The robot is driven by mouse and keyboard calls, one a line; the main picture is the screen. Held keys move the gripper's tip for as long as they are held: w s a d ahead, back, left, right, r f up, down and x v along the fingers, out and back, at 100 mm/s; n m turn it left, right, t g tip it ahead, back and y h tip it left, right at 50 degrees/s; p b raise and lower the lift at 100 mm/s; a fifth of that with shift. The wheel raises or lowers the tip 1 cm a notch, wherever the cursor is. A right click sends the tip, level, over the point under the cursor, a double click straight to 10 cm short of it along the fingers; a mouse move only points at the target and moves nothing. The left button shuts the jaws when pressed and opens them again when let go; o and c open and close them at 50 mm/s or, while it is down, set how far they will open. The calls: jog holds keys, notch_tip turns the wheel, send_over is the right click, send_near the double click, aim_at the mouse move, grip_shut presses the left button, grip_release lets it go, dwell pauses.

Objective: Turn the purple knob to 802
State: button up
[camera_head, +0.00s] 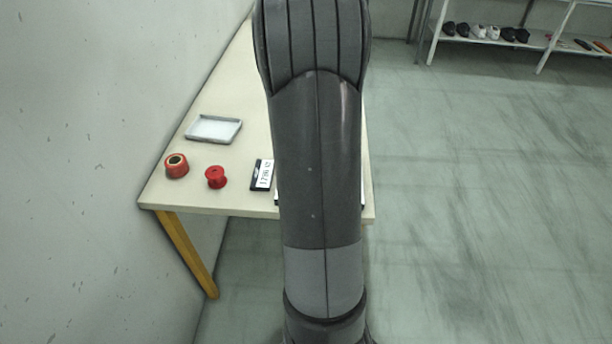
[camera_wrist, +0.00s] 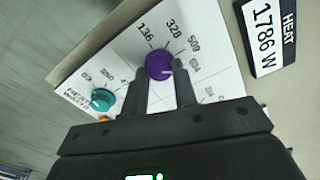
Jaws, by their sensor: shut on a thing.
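The purple knob (camera_wrist: 158,64) sits on a white panel (camera_wrist: 112,68) in the wrist view. A ring of printed numbers surrounds it; I read 136, 328 and 509, and a number in the 600s to its right is blurred. Its white mark points right, near that blurred number. I cannot make out 802; my gripper covers part of the dial. My gripper (camera_wrist: 162,80) has a finger on each side of the knob and is shut on it. In the head view my arm hides the knob and most of the panel.
A teal knob (camera_wrist: 103,99) is on the same panel, with an orange part (camera_wrist: 104,118) beside it. On the table (camera_head: 240,100) are a tray (camera_head: 214,129), a tape roll (camera_head: 177,165) and a red spool (camera_head: 216,177).

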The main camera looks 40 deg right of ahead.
jog(key=m, duration=0.5)
jog(key=shift+m, duration=2.4)
jog(key=o, duration=1)
jog(key=shift+r, duration=0.1)
notch_tip(320, 180, up, 11)
jog(key=shift+f, duration=0.2)
